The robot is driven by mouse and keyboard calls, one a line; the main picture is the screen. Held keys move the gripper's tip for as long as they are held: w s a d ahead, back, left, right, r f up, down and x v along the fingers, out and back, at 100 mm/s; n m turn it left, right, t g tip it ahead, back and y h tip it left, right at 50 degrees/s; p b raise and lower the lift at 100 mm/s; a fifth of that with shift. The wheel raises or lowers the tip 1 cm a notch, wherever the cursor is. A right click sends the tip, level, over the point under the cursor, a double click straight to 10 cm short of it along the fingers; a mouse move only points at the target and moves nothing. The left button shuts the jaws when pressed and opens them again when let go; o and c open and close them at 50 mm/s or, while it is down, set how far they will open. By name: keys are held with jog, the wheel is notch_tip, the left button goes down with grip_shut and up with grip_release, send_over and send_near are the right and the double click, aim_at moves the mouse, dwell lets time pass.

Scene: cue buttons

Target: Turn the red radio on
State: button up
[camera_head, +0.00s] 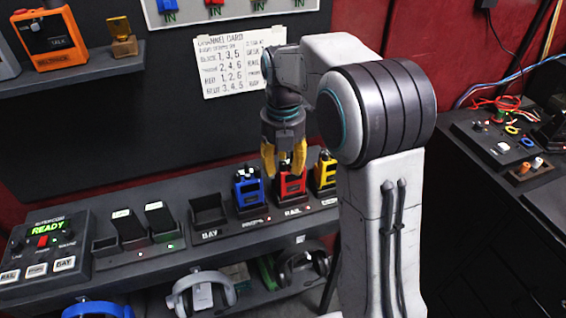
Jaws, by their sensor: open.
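The red radio (291,189) stands upright in its dock on the grey shelf, between a blue radio (248,191) on its left and a yellow radio (325,174) on its right. My gripper (285,167) hangs fingers-down over the red radio, its yellow fingers open near the radio's top. The fingers hide part of the radio's top, and I cannot tell whether they touch it. Any knob or switch on the red radio is too small or hidden to make out.
An empty dock (208,212) sits left of the blue radio. An intercom box (46,246) reading READY is at the far left. Headphones (201,291) hang below the shelf. A channel card (237,61) is on the wall. A side desk (500,150) with cables stands right.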

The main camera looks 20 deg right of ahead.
jog(key=shift+o, duration=0.2)
grip_shut()
dwell(0.3)
